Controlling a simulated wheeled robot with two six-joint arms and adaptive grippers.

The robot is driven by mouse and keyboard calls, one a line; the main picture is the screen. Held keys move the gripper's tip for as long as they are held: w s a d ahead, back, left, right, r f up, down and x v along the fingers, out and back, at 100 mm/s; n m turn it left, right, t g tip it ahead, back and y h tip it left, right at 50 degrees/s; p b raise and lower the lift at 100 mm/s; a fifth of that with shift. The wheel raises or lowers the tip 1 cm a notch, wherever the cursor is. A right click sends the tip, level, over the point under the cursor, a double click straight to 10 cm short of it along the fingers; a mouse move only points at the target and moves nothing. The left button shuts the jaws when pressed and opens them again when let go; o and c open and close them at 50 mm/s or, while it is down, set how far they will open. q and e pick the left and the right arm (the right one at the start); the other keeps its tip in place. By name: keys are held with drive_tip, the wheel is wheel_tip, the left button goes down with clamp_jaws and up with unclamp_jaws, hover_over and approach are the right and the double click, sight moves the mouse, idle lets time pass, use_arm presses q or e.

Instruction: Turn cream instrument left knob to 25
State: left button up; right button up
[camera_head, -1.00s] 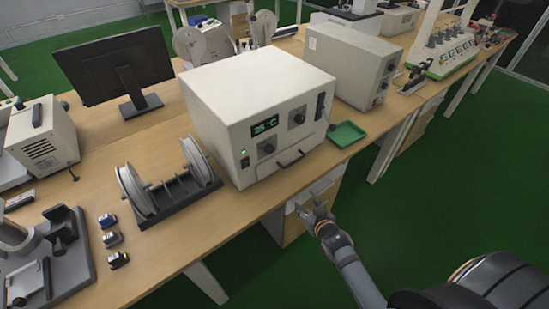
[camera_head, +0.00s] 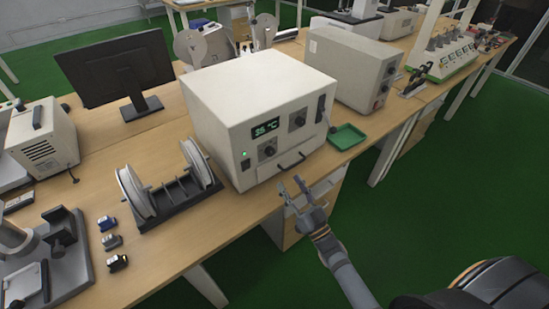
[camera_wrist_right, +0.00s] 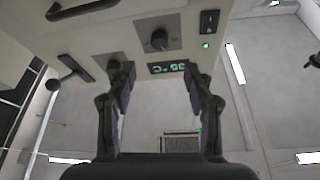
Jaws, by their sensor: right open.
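The cream instrument (camera_head: 258,95) stands on the bench with its front panel facing me. Its dark left knob (camera_head: 268,151) sits under the green-lit display (camera_head: 266,127), which seems to read 35 °C; the first digit is hard to read. In the right wrist view the panel is upside down, with the left knob (camera_wrist_right: 159,40) between and beyond the fingers. My right gripper (camera_head: 291,186) is open and empty, apart from the panel, below and in front of the left knob. Its fingers also show in the right wrist view (camera_wrist_right: 158,74). My left gripper is out of view.
The right knob (camera_head: 298,119) and a front handle (camera_head: 292,160) share the panel. A green tray (camera_head: 347,136) lies to the right. A rack with two grey discs (camera_head: 134,190) stands left. Open space lies before the bench edge.

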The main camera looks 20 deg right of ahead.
sight(272, 154)
drive_tip(key=p+x, duration=0.1)
drive_tip(key=x, duration=0.9)
drive_tip(key=shift+w+r+p, duration=0.1)
drive_tip(key=shift+w+p, duration=0.05)
drive_tip(key=shift+p, duration=0.2)
clamp_jaws()
